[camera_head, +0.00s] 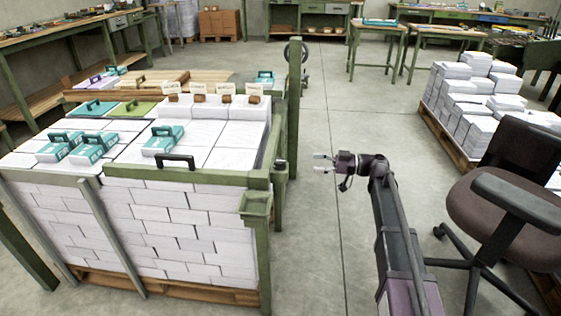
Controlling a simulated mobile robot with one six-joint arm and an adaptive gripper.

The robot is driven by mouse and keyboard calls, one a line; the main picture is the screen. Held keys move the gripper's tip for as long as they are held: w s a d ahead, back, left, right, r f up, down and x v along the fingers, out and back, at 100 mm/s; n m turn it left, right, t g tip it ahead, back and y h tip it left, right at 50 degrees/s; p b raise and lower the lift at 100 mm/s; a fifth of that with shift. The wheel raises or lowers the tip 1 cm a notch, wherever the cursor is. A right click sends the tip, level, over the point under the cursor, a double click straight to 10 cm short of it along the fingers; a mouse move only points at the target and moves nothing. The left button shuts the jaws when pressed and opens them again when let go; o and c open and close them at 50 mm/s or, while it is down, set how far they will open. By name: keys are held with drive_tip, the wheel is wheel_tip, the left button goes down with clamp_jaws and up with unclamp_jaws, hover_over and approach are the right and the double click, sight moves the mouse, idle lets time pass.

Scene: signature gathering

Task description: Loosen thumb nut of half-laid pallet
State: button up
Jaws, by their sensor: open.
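The half-laid pallet carries white paper stacks (190,222) inside a green frame (190,178) at the left; its wooden base (190,290) shows underneath. A small dark knob-like part (280,164) sits at the frame's right corner post; it may be the thumb nut, but it is too small to tell. My gripper (318,163) is open and empty, with its fingers pointing left. In the picture it is a short gap to the right of that dark part; the true distance is unclear.
Teal-and-white blocks with handles (162,140) and a row of small cards (215,92) stand on the stacks. A tall green post (294,100) rises behind the corner. An office chair (500,210) and another paper pallet (470,105) are at right. The floor (330,240) between is clear.

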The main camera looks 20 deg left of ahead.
sight(280, 160)
drive_tip(key=x, duration=1.1)
drive_tip(key=shift+s+a, duration=0.2)
drive_tip(key=shift+a, duration=0.1)
drive_tip(key=c, duration=1.2)
